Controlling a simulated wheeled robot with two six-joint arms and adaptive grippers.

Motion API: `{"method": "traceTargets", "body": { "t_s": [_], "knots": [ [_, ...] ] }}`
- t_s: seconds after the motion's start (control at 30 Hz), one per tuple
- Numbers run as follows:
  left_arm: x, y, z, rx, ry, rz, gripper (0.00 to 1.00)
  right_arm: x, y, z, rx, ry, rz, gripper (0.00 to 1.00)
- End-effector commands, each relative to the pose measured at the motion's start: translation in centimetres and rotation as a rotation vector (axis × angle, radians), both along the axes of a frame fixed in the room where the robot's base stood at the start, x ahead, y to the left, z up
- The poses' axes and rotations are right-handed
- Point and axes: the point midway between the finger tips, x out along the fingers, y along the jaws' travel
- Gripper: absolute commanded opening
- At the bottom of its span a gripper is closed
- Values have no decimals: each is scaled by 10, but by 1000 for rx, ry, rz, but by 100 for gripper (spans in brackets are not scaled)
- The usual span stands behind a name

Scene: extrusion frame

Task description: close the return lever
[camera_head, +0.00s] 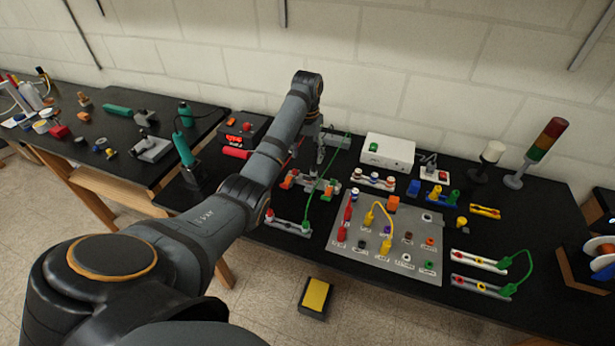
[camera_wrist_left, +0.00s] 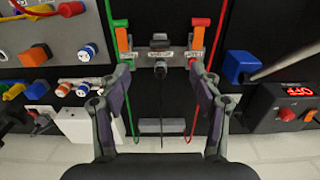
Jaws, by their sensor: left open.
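A grey lever block (camera_wrist_left: 160,57) lies between my fingers in the left wrist view. It has an orange lever (camera_wrist_left: 122,40) on the left, by a green plug and wire, and another orange lever (camera_wrist_left: 197,38) on the right, by a red plug and wire. The small labels are too blurred to tell which lever is the return one. My right gripper is not in view.
A grey panel (camera_head: 345,250) with sockets and a yellow wire lies to the right. A white box (camera_head: 388,150) stands behind it. A red-display power unit (camera_wrist_left: 284,108) stands on the right in the wrist view. Green and red wires run alongside my fingers.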

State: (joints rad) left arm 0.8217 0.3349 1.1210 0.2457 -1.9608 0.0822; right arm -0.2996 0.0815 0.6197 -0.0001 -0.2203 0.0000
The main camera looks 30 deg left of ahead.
Motion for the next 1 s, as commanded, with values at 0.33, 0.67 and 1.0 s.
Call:
{"method": "traceTargets", "body": {
  "t_s": [0.33,0.67,1.0],
  "knots": [
    [-2,-1,-62,0,6,0,64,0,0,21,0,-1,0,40],
    [-1,0,-102,1,0,-1,64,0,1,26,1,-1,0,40],
    [0,0,-104,1,-1,-1,52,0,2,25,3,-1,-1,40]
  ]
}}
